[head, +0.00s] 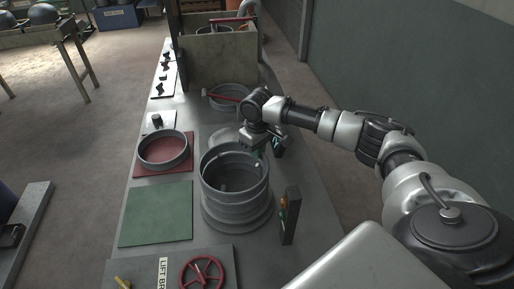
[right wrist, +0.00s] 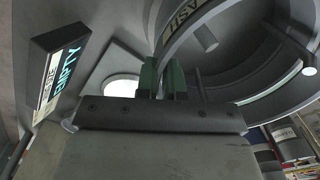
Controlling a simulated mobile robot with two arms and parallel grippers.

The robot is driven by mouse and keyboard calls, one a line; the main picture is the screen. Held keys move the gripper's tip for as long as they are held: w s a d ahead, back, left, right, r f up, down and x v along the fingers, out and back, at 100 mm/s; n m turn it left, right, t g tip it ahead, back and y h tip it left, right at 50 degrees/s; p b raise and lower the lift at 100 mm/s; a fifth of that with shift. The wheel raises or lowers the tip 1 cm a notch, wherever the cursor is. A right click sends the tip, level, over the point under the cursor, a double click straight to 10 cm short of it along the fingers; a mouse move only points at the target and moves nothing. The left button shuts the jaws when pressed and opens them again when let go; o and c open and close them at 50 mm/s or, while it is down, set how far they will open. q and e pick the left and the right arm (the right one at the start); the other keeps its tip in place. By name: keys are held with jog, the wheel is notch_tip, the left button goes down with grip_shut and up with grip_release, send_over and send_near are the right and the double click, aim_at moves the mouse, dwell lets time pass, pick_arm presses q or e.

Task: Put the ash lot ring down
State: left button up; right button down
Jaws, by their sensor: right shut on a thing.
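The ash lot ring (head: 235,172) is a grey metal ring in the head view, at the top of a stepped grey cylinder (head: 238,217). I cannot tell whether it rests on the cylinder or hangs just above it. Its "ASH" label shows in the right wrist view (right wrist: 183,14). My right gripper (head: 258,154) is at the ring's far right rim. Its green fingertips (right wrist: 162,80) are shut on the ring's wall in the right wrist view. My left gripper is not in view.
A green mat (head: 155,214) lies bare at left; a red mat (head: 141,172) bears another grey ring (head: 163,148). A dark post (head: 290,216) with coloured buttons stands right of the cylinder. A red handwheel (head: 201,273) is in front. A lit "EMPTY" sign (right wrist: 62,70) is near the gripper.

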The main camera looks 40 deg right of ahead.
jog(key=shift+f, duration=0.25)
jog(key=c, duration=1.3)
grip_release()
jog(key=shift+o, duration=0.2)
jog(key=shift+r, duration=0.1)
jog(key=shift+r, duration=0.35)
notch_tip(320, 180, up, 12)
jog(key=b, duration=0.2)
jog(key=shift+r, duration=0.15)
